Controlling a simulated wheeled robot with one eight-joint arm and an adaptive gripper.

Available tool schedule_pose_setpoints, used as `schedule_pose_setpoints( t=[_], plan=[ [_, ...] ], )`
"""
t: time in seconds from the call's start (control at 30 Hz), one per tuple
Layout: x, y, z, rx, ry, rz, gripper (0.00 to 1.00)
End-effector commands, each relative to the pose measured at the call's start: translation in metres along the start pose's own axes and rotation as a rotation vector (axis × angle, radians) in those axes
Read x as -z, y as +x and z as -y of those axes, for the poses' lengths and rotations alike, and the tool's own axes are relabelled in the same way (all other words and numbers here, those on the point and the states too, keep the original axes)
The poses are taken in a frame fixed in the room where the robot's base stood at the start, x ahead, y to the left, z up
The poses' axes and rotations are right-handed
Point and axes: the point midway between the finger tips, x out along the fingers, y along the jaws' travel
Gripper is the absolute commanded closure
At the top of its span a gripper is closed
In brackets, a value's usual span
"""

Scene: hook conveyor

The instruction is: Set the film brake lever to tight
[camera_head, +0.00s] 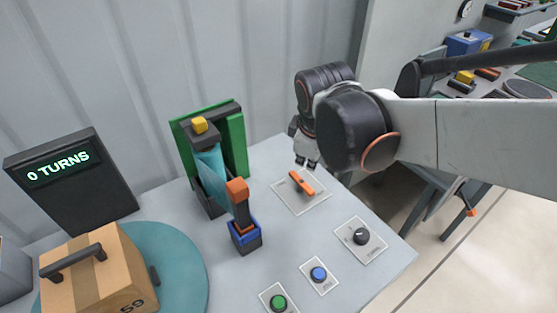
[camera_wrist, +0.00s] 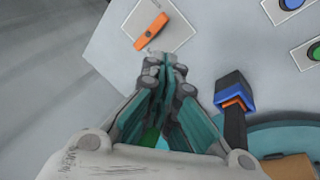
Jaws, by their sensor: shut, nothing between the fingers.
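An orange lever (camera_head: 301,183) sits on a light square plate (camera_head: 314,199) on the grey panel, lying at a slant. Its lettering is too small to read. In the wrist view the lever (camera_wrist: 152,31) lies just beyond the fingertips. My gripper (camera_head: 306,163) is shut and empty, pointing down, close behind the lever. In the wrist view my gripper's closed fingertips (camera_wrist: 160,62) are near the plate's edge.
A film stand with an orange-topped post (camera_head: 237,191) and green frame (camera_head: 237,135) stands left of the lever. A black knob (camera_head: 361,236), blue button (camera_head: 319,274) and green button (camera_head: 278,302) are in front. A handled box (camera_head: 105,274) sits on a turntable; a display (camera_head: 72,185) reads "0 TURNS".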

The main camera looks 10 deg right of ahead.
Motion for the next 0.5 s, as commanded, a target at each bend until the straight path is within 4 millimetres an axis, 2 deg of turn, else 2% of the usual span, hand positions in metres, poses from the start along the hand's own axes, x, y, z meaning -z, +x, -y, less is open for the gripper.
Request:
schedule_pose_setpoints(
  t=[0.03,0.33,0.43,0.5],
  plan=[
    [0.009,0.004,-0.005,0.011,-0.070,0.017,1.00],
    [0.049,0.048,-0.016,0.095,-0.501,0.115,1.00],
    [0.061,0.064,-0.016,0.130,-0.642,0.143,1.00],
    [0.075,0.071,-0.006,0.162,-0.766,0.157,1.00]
  ],
)
